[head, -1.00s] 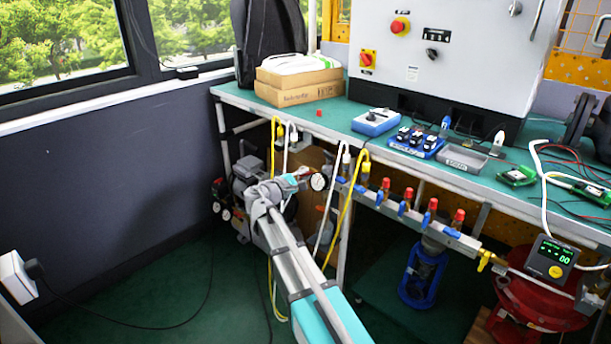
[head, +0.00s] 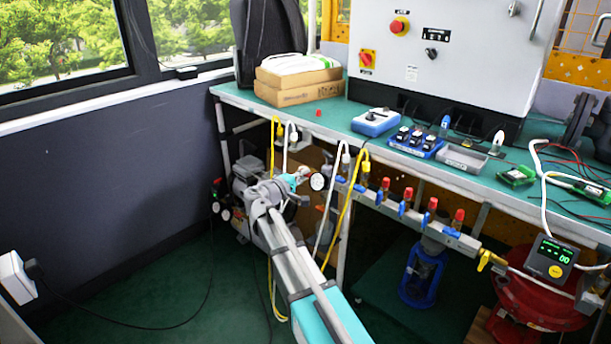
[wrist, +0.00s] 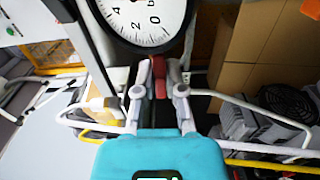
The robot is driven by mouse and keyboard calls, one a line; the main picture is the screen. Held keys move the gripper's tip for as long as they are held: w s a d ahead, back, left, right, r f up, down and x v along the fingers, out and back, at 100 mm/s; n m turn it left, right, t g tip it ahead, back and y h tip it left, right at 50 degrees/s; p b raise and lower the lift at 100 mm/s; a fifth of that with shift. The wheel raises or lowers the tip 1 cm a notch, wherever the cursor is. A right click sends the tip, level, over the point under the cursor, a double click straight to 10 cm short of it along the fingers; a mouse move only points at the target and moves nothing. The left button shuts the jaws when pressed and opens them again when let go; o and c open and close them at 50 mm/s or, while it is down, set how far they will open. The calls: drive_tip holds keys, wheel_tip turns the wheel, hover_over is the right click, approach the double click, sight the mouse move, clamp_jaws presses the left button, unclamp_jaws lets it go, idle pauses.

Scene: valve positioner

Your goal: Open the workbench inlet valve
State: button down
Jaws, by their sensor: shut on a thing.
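My gripper (wrist: 158,82) is shut on a red valve handle (wrist: 158,68), which sits between its two pale fingers in the wrist view. A round white pressure gauge (wrist: 143,14) is right beyond the fingertips; its upper part is cut off and its needle cannot be read. In the head view my gripper (head: 304,172) is at the left end of the workbench pipework, just left of the gauge (head: 317,181). The handle and valve body are hidden there by my gripper, so the handle's angle cannot be told.
The green workbench (head: 330,112) stands above and behind my gripper. Yellow and white hoses (head: 345,205) hang close on its right. A manifold (head: 410,213) with several red-topped blue valves runs right. A compressor (head: 247,172) stands behind on the left.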

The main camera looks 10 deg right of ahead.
drive_tip(key=shift+a, duration=0.2)
drive_tip(key=c, duration=0.9)
unclamp_jaws()
drive_tip(key=shift+c, duration=0.2)
drive_tip(key=shift+o, duration=1.1)
drive_tip(key=shift+d, duration=0.1)
drive_tip(key=shift+s, duration=0.1)
drive_tip(key=v, duration=1.2)
